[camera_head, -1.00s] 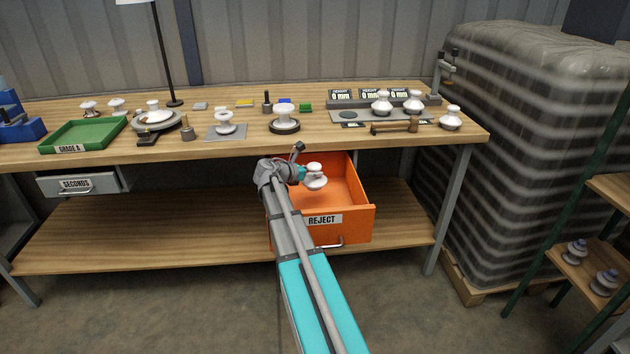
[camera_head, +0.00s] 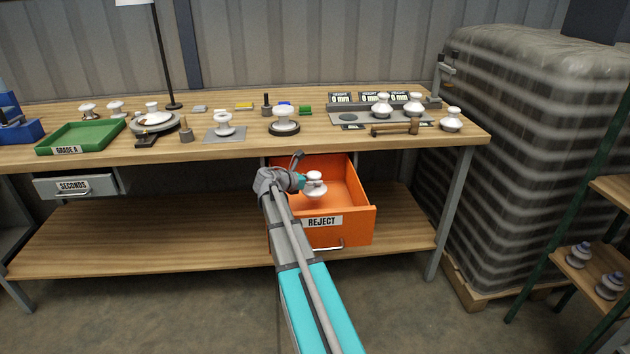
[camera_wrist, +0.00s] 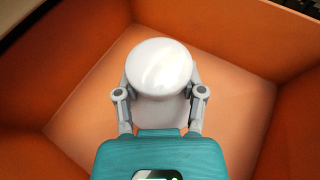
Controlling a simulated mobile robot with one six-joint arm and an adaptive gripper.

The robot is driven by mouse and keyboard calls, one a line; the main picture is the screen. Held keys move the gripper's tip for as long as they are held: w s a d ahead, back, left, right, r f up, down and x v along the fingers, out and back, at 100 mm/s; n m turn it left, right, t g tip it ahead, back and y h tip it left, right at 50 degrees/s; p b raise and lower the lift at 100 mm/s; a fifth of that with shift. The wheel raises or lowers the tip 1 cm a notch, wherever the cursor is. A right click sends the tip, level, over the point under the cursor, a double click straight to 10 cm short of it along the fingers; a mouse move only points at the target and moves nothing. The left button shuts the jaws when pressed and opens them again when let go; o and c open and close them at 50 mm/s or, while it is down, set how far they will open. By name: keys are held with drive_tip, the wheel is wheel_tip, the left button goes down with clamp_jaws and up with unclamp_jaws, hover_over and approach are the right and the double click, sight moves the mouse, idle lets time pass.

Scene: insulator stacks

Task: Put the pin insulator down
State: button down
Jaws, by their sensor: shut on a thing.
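A white pin insulator (camera_head: 315,186) is held over the open orange drawer marked REJECT (camera_head: 350,225). My gripper (camera_head: 305,182) is shut on it, inside the outline of the drawer. In the wrist view the insulator (camera_wrist: 159,70) is upright between the two grey fingers of my gripper (camera_wrist: 160,98), and its round white top faces the camera. The orange drawer walls (camera_wrist: 55,65) surround it. The insulator's foot is hidden, so I cannot tell whether it touches the drawer floor.
The bench top above the drawer carries several white insulators (camera_head: 284,118), a green GRADE A tray (camera_head: 112,135) and a hammer (camera_head: 395,129). A grey SECONDS drawer (camera_head: 100,184) is at the left. The rest of the REJECT drawer looks empty.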

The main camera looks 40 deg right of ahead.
drive_tip(key=shift+f+b, duration=0.3)
drive_tip(key=shift+f, duration=0.05)
drive_tip(key=shift+c, duration=0.9)
unclamp_jaws()
drive_tip(key=shift+r, duration=0.15)
drive_tip(key=shift+r+p, duration=0.65)
drive_tip(key=shift+p, duration=0.15)
drive_tip(key=p+v, duration=0.3)
drive_tip(key=v, duration=0.9)
drive_tip(key=shift+f+p, duration=0.15)
drive_tip(key=shift+p, duration=0.25)
